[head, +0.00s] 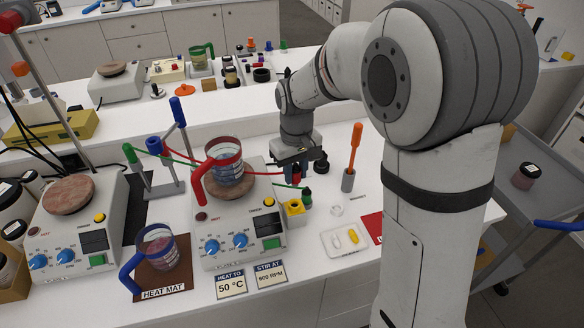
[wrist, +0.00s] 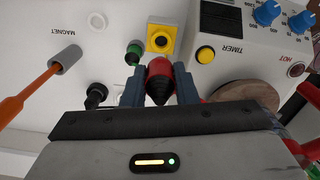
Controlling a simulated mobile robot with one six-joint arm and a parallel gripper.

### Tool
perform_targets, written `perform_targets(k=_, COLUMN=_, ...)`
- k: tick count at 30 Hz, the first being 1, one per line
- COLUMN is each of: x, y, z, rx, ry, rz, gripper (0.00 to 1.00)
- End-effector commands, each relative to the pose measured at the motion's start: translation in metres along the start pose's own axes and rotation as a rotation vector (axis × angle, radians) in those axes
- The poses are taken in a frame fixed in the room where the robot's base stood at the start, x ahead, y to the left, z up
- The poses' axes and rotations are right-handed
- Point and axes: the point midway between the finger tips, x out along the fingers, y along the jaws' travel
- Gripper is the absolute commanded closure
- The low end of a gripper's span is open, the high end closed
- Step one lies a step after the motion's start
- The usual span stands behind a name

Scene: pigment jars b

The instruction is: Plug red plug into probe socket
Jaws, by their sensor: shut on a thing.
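My gripper (wrist: 160,92) is shut on the red plug (wrist: 159,70), which has a black end and sits between the two blue fingers. In the head view my gripper (head: 293,174) is beside the right hotplate, with the red plug mostly hidden there. A yellow block with a dark round socket (wrist: 161,39) is just beyond the red plug in the wrist view. In the head view this block (head: 293,208) stands at the hotplate's right side. No label marking it as the probe socket is readable. The red plug appears apart from it.
A green plug (wrist: 134,53) is close beside the yellow block. A black plug (wrist: 96,94) lies left of my fingers. The right hotplate (head: 233,242) carries a red-handled beaker (head: 226,160). An orange-handled magnet tool (head: 354,150) stands to the right.

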Motion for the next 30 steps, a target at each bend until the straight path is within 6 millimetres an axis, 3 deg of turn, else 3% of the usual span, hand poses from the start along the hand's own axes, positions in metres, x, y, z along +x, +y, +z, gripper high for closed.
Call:
perform_targets(k=8, x=0.004, y=-0.002, z=0.001, rx=-0.004, ry=-0.002, rz=0.000, gripper=0.96)
perform_targets(k=24, x=0.051, y=-0.002, z=0.001, rx=-0.003, ry=-0.002, rz=0.000, gripper=0.96)
perform_targets(k=30, x=0.059, y=-0.001, z=0.000, rx=-0.003, ry=-0.001, rz=0.000, gripper=0.96)
